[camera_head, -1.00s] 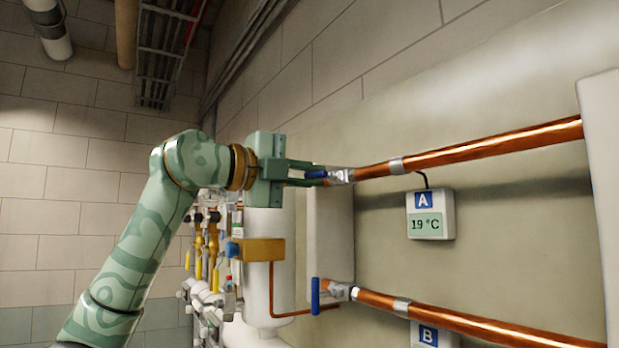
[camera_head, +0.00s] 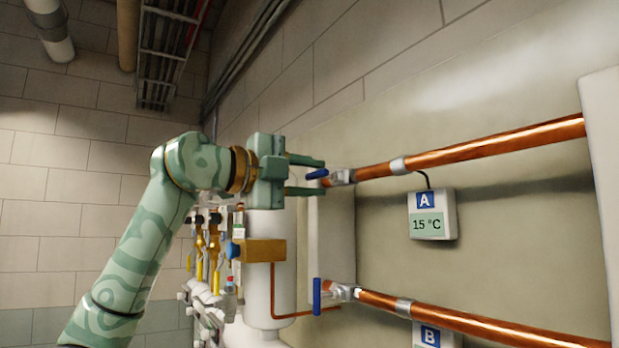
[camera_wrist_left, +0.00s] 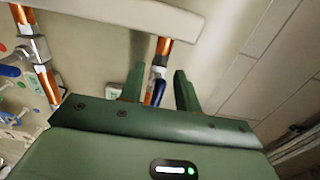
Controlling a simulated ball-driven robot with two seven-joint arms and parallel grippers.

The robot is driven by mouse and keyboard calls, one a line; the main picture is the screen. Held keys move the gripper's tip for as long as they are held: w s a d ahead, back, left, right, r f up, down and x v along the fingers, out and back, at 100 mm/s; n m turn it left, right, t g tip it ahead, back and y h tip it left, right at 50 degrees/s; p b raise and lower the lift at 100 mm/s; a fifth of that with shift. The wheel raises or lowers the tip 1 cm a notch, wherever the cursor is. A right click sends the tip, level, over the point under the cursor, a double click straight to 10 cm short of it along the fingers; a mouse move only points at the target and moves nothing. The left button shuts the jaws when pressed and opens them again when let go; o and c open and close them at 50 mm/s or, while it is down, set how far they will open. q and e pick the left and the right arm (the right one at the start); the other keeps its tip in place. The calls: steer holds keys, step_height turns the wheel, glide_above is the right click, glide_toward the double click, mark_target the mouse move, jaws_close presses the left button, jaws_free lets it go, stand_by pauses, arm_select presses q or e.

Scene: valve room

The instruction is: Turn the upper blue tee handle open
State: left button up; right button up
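The upper blue tee handle (camera_head: 316,174) sits at the left end of the upper copper pipe, on a metal valve body (camera_head: 341,176). It points left, roughly in line with the pipe. My left gripper (camera_head: 322,176) is open, its two fingers spread above and below the handle's end with gaps visible. In the left wrist view the blue handle (camera_wrist_left: 158,90) shows between the open fingers (camera_wrist_left: 158,80). The lower blue tee handle (camera_head: 316,295) stands upright, across the lower pipe. My right gripper is not in view.
Display A (camera_head: 431,214) on the wall reads 15 °C. Display B (camera_head: 431,335) is cut off below. The upper copper pipe (camera_head: 470,152) and lower copper pipe (camera_head: 440,319) run right. A brass-coloured box (camera_head: 263,250) and several yellow-handled valves stand below and left of my gripper.

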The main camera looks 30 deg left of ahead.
arm_select(q)
steer(key=b+v, duration=0.2)
steer(key=v, duration=1.4)
steer(key=shift+a+b, duration=0.15)
steer(key=shift+b, duration=0.2)
